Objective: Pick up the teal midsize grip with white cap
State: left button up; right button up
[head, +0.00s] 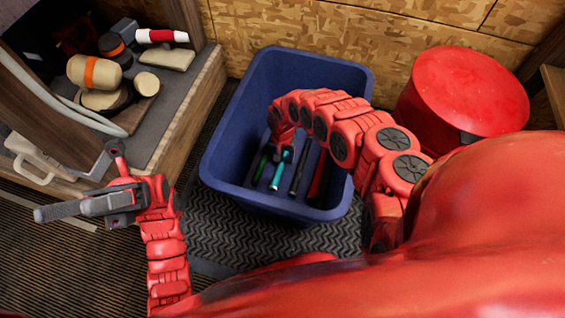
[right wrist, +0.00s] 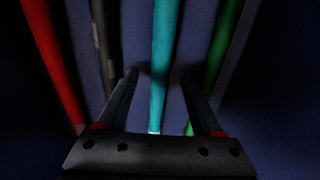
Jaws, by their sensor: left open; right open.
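The teal grip (head: 277,175) lies inside the blue bin (head: 222,170), partly hidden by my right arm and gripper. In the right wrist view the teal grip (right wrist: 161,55) runs lengthwise between the two fingers, with a small white end near the gripper's palm. My right gripper (right wrist: 159,76) is open and reaches down into the bin, with dark gaps on both sides of the grip. Contact cannot be told. My left gripper (head: 62,208) is open and empty, outside the bin at the left.
A green grip (head: 261,165) lies left of the teal one. A black grip (head: 299,172) and a red grip (head: 318,178) lie to its right. The bin walls surround them. A red round container (head: 465,90) stands at the right; a cluttered shelf (head: 185,95) is at the left.

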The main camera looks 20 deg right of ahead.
jog(key=shift+f+b, duration=0.6)
jog(key=shift+f, duration=0.2)
pick_arm(q)
jog(key=s+a+r+m+t+y, duration=0.2)
jog(key=s+a+m+t+y, duration=0.2)
jog(key=s+m+t+y, duration=0.1)
jog(key=shift+s+r+m+t+y, duration=0.25)
jog(key=shift+s+t+y, duration=0.3)
jog(key=shift+y, duration=0.55)
jog(key=shift+w, duration=0.15)
jog(key=shift+d, duration=0.1)
pick_arm(e)
grip_shut()
